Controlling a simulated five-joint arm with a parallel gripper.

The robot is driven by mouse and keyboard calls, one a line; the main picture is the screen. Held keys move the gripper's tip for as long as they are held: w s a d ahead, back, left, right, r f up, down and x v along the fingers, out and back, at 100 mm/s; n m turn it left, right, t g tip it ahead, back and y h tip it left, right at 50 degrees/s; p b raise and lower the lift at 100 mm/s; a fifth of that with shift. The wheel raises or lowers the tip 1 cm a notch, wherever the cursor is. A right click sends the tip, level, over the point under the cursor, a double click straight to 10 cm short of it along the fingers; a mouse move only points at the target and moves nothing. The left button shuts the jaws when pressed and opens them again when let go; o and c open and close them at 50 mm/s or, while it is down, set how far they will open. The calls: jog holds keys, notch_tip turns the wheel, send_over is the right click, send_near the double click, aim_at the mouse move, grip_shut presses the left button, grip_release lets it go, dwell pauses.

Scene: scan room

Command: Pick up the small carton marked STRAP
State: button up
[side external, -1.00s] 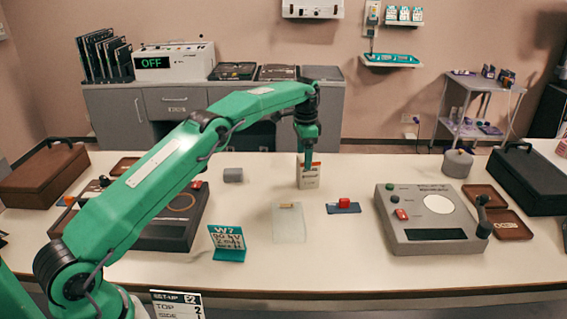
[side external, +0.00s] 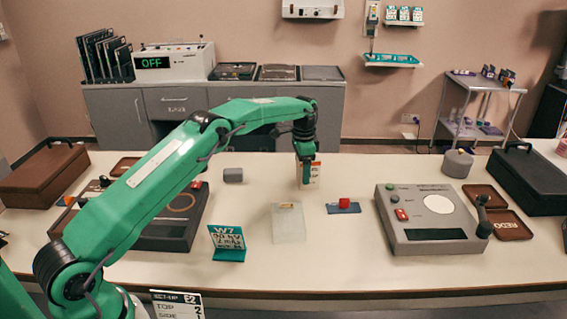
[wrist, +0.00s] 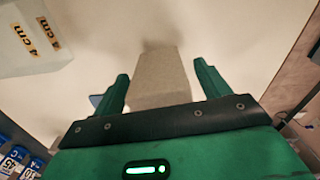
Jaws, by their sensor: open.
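A small pale carton (side external: 315,174) with an orange-red band stands upright on the bench near the middle. Its lettering is too small to read. My gripper (side external: 305,182) is down at the carton in the side view and covers part of its front and left. In the wrist view the carton's plain tan face (wrist: 160,75) lies between the two green fingers of my gripper (wrist: 161,84). The fingers are open, with a gap showing on both sides of the carton.
A clear block (side external: 289,226) and a dark blue mat (side external: 353,209) with a red piece (side external: 345,202) are in front of the carton. A grey block (side external: 233,175) lies to its left. A control box (side external: 432,220) stands right, a teal card (side external: 227,244) front left.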

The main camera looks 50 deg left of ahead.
jog(key=c, duration=1.1)
jog(key=shift+o, duration=0.2)
jog(key=shift+r, duration=0.15)
jog(key=shift+r, duration=2)
jog(key=s+d+r, duration=0.4)
jog(key=d+r, duration=0.3)
jog(key=d, duration=0.3)
jog(key=shift+s+d, duration=0.25)
jog(key=shift+d, duration=0.15)
jog(key=shift+f, duration=0.1)
